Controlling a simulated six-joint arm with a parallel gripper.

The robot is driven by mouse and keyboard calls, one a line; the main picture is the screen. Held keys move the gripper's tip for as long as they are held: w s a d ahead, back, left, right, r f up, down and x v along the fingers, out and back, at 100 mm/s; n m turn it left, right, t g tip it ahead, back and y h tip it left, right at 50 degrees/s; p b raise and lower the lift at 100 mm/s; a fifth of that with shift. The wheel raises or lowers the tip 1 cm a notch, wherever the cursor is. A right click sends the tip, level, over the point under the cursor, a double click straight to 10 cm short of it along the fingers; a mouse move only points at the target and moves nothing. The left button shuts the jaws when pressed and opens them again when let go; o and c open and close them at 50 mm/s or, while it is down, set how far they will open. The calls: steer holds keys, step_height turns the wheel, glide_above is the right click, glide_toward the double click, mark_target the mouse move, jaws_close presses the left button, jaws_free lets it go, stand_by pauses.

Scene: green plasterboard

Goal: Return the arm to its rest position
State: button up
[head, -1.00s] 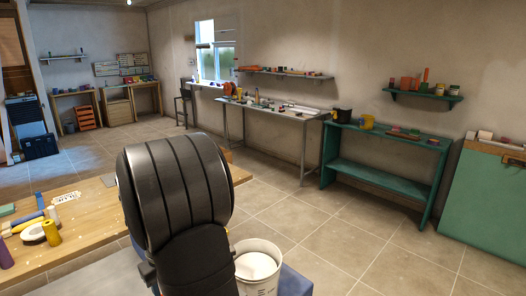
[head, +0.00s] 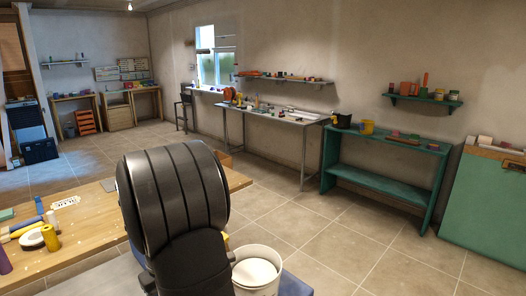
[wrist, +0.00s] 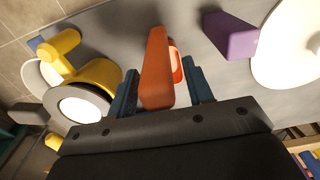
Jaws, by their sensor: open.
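My gripper (wrist: 160,75) shows in the wrist view with its two dark blue fingers apart. An orange block-like thing (wrist: 156,65) stands between the fingers in the picture; gaps show on both sides of it. The grey surface (wrist: 105,25) lies beyond. In the head view my dark, rounded arm fills the lower middle, and the gripper is hidden there.
In the wrist view, yellow things (wrist: 98,74) with a white disc lie left, and a purple block (wrist: 231,36) and white round thing (wrist: 288,45) right. The head view shows a wooden bench (head: 95,220), white bucket (head: 257,272) and green shelf table (head: 385,178). Open tiled floor lies right.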

step_height(320, 180, up, 9)
steer(key=shift+f, duration=0.1)
steer(key=w+d+r+n, duration=0.1)
steer(key=w+d+n, duration=0.15)
steer(key=d, duration=0.75)
steer(key=w+d+r+n, duration=0.1)
steer(key=w+d+r, duration=0.15)
steer(key=d, duration=0.75)
steer(key=w+d+f+m, duration=0.2)
steer(key=d+f+m, duration=0.3)
steer(key=f, duration=0.5)
steer(key=w+d+f+m, duration=0.2)
steer(key=d+f+m, duration=0.2)
steer(key=f, duration=0.6)
steer(key=shift+w+d+m, duration=0.25)
steer(key=shift+d+m, duration=0.1)
steer(key=shift+d, duration=0.3)
